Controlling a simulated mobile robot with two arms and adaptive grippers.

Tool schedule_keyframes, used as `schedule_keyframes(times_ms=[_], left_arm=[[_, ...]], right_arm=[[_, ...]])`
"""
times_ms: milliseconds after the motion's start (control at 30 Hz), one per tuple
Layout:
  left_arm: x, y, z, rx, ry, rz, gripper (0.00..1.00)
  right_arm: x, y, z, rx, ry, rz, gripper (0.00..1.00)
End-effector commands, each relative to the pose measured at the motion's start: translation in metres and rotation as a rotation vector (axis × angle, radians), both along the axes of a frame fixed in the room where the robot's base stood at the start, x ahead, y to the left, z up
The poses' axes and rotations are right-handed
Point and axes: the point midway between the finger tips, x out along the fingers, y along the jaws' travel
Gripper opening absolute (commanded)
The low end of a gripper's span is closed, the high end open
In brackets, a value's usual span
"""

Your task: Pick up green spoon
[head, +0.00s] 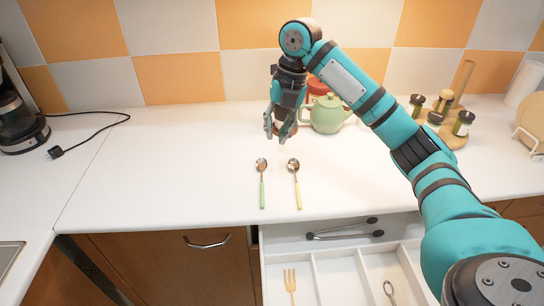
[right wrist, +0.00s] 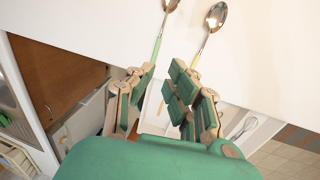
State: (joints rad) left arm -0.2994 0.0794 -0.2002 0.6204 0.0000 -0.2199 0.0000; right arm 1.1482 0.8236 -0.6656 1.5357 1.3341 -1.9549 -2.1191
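The green spoon (head: 262,186) lies on the white counter, its metal bowl toward the wall and its green handle toward the front edge. It also shows in the right wrist view (right wrist: 157,46), beyond the fingers near the top. A similar spoon with a yellow handle (head: 297,186) lies just to its right. My right gripper (head: 278,127) is open and empty, pointing down above the counter, farther back than both spoons. Its parted fingers also show in the right wrist view (right wrist: 158,88). My left gripper is not in view.
An open drawer (head: 317,278) below the front edge holds a wooden fork (head: 290,284), a whisk (head: 389,291) and dark tongs (head: 345,230). A green teapot (head: 327,115) stands close behind the right gripper. Jars stand on a rack (head: 452,138) at right.

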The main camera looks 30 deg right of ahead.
Motion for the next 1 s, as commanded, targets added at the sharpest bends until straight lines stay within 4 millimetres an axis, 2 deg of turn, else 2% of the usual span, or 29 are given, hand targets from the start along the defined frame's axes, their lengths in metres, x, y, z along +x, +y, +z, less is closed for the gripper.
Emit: schedule_keyframes(times_ms=[167,600,700,1000], left_arm=[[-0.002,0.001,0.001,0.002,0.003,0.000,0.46],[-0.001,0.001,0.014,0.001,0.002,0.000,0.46],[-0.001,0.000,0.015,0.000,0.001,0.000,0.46],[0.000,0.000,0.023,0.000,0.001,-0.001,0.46]], right_arm=[[0.001,0.002,-0.009,0.000,0.002,0.001,0.15],[0.008,0.018,-0.097,0.001,0.005,0.002,0.15],[0.010,0.021,-0.111,0.000,0.003,0.002,0.15],[0.015,0.024,-0.134,0.000,0.004,0.001,0.15]])
